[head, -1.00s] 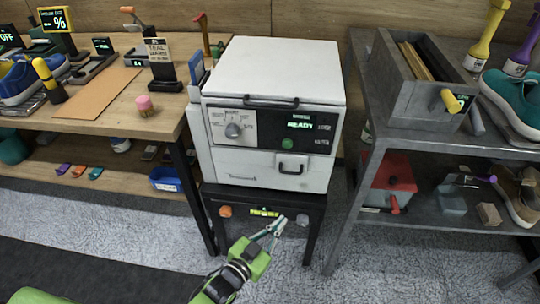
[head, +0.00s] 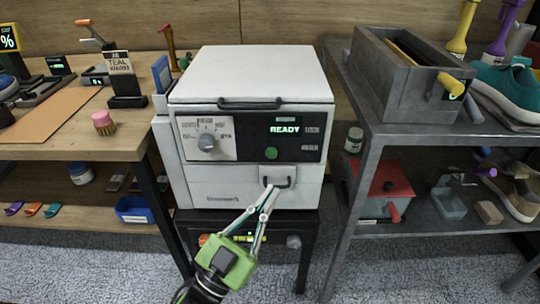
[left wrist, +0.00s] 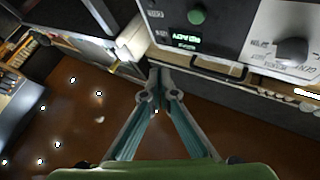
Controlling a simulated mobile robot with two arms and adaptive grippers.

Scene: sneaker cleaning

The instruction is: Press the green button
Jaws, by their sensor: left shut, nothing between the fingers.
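The green button (head: 271,153) is on the black front panel of the white machine (head: 250,75), below a display reading READY. It also shows near the top of the left wrist view (left wrist: 196,15). My left gripper (head: 270,190) is shut and empty. Its fingertips are below the button in the head view, in front of the lower drawer handle (head: 280,182). In the left wrist view the fingers (left wrist: 160,75) meet at the tips, apart from the button. I cannot tell whether the tips touch the machine's front. My right gripper is not in view.
A dial (head: 207,142) is left of the button and a lid handle (head: 250,104) is above it. A wooden table (head: 75,140) stands left and a grey metal shelf (head: 430,131) right. The floor in front of the machine is clear.

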